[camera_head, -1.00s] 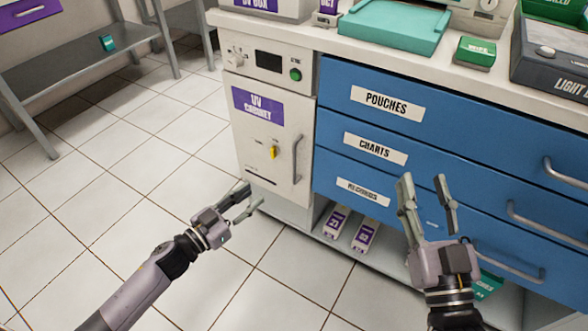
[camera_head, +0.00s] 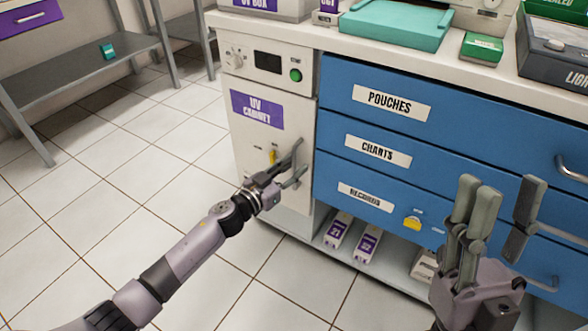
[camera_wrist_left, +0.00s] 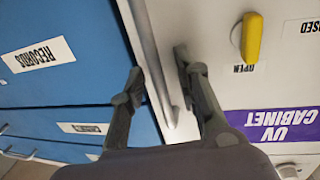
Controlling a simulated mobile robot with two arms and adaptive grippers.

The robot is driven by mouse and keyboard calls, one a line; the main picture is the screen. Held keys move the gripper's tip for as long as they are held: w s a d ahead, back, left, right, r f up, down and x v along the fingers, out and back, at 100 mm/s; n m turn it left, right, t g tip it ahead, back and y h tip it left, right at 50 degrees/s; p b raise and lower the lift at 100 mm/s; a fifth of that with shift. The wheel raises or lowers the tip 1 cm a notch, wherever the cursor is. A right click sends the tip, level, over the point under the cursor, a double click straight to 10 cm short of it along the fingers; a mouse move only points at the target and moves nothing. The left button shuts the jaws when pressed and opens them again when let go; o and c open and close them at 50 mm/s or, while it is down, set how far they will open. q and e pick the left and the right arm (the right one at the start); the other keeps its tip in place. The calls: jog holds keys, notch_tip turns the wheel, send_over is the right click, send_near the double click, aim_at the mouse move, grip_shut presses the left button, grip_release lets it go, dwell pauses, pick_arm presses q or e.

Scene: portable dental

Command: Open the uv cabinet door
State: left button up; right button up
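The white UV cabinet door (camera_head: 245,145) with its purple label is shut, under a panel with a green button. Its vertical metal handle (camera_wrist_left: 158,70) runs between the fingers of my left gripper (camera_wrist_left: 160,85) in the left wrist view. That gripper (camera_head: 290,168) is open at the handle in the head view; I cannot tell whether a finger touches the bar. A yellow knob (camera_wrist_left: 252,38) sits on the door beside the words OPEN and, partly cut off, CLOSED. My right gripper (camera_head: 498,195) is open and empty in front of the blue drawers.
Blue drawers (camera_head: 350,105) stand right of the cabinet, with metal handles and a yellow knob (camera_head: 412,223) on the lowest. Boxes (camera_head: 338,230) stand on the low shelf beneath. The tiled floor at left is clear up to a grey metal shelf (camera_head: 85,80).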

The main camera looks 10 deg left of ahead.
pick_arm(q)
jog(key=shift+w+d, duration=0.1)
jog(key=shift+d, duration=0.05)
grip_shut()
dwell(0.4)
dwell(0.5)
